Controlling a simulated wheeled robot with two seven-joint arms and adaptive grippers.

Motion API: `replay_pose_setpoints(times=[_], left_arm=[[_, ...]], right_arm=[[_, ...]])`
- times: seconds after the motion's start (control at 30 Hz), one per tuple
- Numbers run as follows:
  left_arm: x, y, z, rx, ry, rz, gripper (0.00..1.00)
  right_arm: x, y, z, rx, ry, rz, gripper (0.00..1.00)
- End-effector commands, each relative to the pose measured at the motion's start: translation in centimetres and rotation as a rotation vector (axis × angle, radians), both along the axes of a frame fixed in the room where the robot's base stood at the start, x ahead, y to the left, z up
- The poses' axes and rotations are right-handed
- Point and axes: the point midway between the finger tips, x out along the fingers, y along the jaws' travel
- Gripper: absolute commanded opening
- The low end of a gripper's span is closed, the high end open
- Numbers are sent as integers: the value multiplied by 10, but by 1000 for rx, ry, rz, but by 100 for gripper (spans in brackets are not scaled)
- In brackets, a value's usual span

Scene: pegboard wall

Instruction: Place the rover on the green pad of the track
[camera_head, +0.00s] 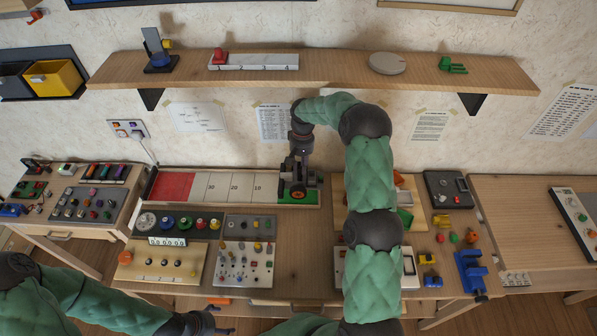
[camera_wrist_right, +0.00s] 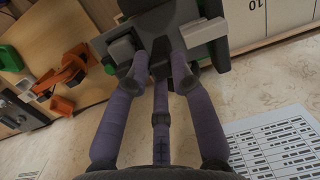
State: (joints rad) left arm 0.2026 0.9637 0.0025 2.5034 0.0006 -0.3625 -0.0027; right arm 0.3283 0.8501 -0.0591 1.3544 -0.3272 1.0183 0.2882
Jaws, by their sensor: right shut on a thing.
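The track (camera_head: 215,187) is a long board with a red end at the left, white numbered squares along it and a green pad (camera_head: 313,201) at its right end. The rover (camera_head: 298,190), dark with an orange-hubbed wheel, is at that right end, over the green pad; I cannot tell whether it touches the pad. My right gripper (camera_head: 299,158) is shut on the rover from above. In the right wrist view the fingers grip the dark grey rover (camera_wrist_right: 180,22). My left gripper (camera_head: 215,320) is low at the front edge, empty, its fingers apart.
A wooden shelf (camera_head: 335,75) runs above the track. Panels with knobs (camera_head: 248,250) and a wooden switch board (camera_head: 165,262) lie in front of it. A blue clamp (camera_head: 471,270) and small coloured parts are at the right. My right arm hides part of the bench.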

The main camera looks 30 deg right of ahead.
Motion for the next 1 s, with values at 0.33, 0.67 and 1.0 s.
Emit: replay_pose_setpoints(times=[0.33, 0.67, 1.0], left_arm=[[0, 0, -3, 0, 0, 0, 77], [0, 0, -4, 0, 0, 0, 77], [0, 0, -5, 0, 0, 0, 77]], right_arm=[[31, -11, -41, -1, 0, -1, 0], [40, -14, -52, -1, 0, 0, 0], [41, -14, -83, 0, -1, 1, 0]])
